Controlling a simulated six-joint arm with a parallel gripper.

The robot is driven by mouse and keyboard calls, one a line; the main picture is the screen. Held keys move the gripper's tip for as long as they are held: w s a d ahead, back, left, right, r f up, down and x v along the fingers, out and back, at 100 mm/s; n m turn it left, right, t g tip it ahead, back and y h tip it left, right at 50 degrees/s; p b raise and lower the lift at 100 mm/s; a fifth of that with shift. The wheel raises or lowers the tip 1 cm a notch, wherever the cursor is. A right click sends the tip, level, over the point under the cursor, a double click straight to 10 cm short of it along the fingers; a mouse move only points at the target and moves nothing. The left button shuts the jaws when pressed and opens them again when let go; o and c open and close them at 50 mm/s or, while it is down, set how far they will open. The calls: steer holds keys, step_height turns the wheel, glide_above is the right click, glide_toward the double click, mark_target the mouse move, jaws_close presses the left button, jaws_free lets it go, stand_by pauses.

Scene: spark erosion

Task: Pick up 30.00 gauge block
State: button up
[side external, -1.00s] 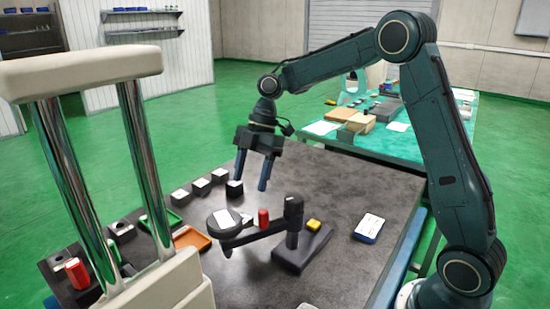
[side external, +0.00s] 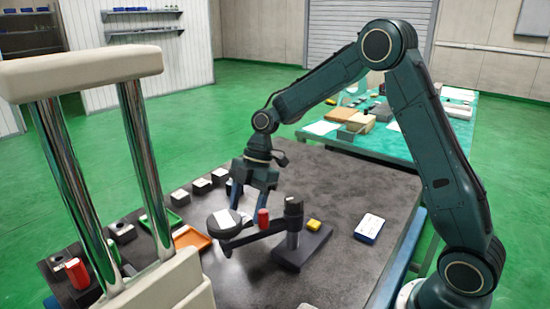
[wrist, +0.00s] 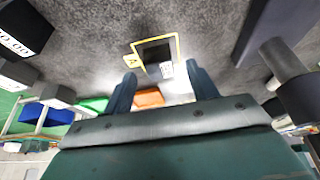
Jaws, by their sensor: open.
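A dark block (wrist: 24,24) with a white label ending in "0.00" stands large at the upper left of the wrist view; its leading digit is not clear. In the side view a row of dark blocks with pale tops (side external: 201,185) stands at the table's back left. I cannot tell for sure which is the 30.00 block.
A yellow-edged dark rectangle (wrist: 157,52) lies ahead of the fingers. The table's right part is mostly clear.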

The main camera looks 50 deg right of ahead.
mark_target(245, 217)
steer(key=shift+x, duration=1.15)
steer(key=c, duration=1.3)
steer(key=shift+o, duration=0.2)
steer(key=shift+r, duration=0.15)
step_height(245, 217, up, 20)
